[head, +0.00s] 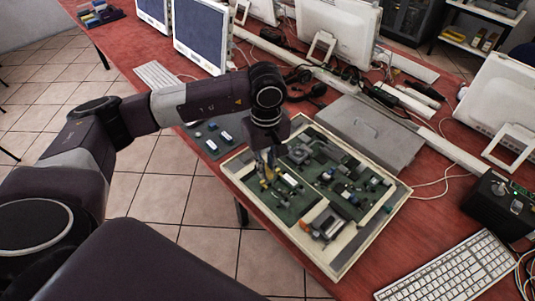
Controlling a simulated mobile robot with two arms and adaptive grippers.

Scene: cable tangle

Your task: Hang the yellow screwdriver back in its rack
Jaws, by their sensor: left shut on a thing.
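My left gripper (267,160) points down over the left part of a shallow cream tray (342,267) that holds green circuit boards. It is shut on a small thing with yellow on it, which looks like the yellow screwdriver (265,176). The thing is small and partly hidden by the fingers, so its full shape and whether it touches the tray are unclear. I cannot clearly make out the screwdriver's rack. My right gripper is not in view.
The red table (440,215) is crowded. A grey closed case (368,132) lies behind the tray, with black cables and tools (420,95) beyond it. Monitors (200,38) stand at the back. A white keyboard (455,268) and black box (497,205) are at right.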

